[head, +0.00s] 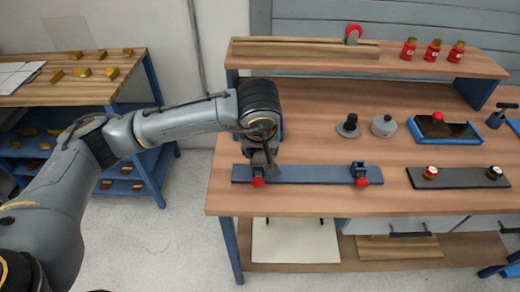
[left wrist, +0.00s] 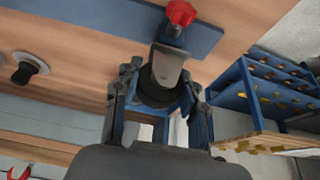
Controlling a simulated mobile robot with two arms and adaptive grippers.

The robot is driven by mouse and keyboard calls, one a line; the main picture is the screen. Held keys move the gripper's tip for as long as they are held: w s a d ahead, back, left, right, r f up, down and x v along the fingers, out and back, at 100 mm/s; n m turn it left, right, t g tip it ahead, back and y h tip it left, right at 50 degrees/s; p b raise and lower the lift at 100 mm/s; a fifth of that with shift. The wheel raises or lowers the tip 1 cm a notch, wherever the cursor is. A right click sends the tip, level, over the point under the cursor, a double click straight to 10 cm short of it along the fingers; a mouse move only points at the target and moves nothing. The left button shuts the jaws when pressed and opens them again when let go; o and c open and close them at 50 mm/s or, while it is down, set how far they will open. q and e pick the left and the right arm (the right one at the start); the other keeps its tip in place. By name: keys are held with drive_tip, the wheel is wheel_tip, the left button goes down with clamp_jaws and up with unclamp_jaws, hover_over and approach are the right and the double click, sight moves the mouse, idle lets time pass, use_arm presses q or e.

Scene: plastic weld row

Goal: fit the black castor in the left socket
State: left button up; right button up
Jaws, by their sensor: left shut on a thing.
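My left gripper (head: 264,150) is over the left end of the blue bar (head: 308,174). In the left wrist view my left gripper (left wrist: 158,100) is shut on the black castor (left wrist: 160,86), a dark round body with a grey tapered piece. The grey piece points toward the left socket (left wrist: 172,34), which has a red knob (left wrist: 181,12). I cannot tell whether they touch. In the head view the gripper mostly hides this socket; its red knob (head: 258,182) shows. The right socket (head: 360,172) stands clear. My right gripper is not in view.
A dark round-based part (head: 348,127) and a light grey one (head: 383,126) stand behind the bar. A blue tray (head: 443,132) and a dark strip (head: 458,178) lie right. A raised shelf (head: 300,62) runs behind.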

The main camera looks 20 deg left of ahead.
use_arm(q)
drive_tip(key=shift+b, duration=0.4)
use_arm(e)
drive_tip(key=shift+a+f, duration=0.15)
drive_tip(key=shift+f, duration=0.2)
use_arm(q)
drive_tip(key=shift+f+b, duration=0.2)
drive_tip(key=shift+b, duration=0.1)
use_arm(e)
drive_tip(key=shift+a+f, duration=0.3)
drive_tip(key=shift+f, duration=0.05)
use_arm(q)
drive_tip(key=shift+f+b, duration=0.2)
drive_tip(key=shift+b, duration=0.2)
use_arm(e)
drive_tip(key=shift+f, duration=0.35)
use_arm(q)
drive_tip(key=o, duration=1.3)
drive_tip(key=shift+o, duration=0.2)
drive_tip(key=o, duration=0.4)
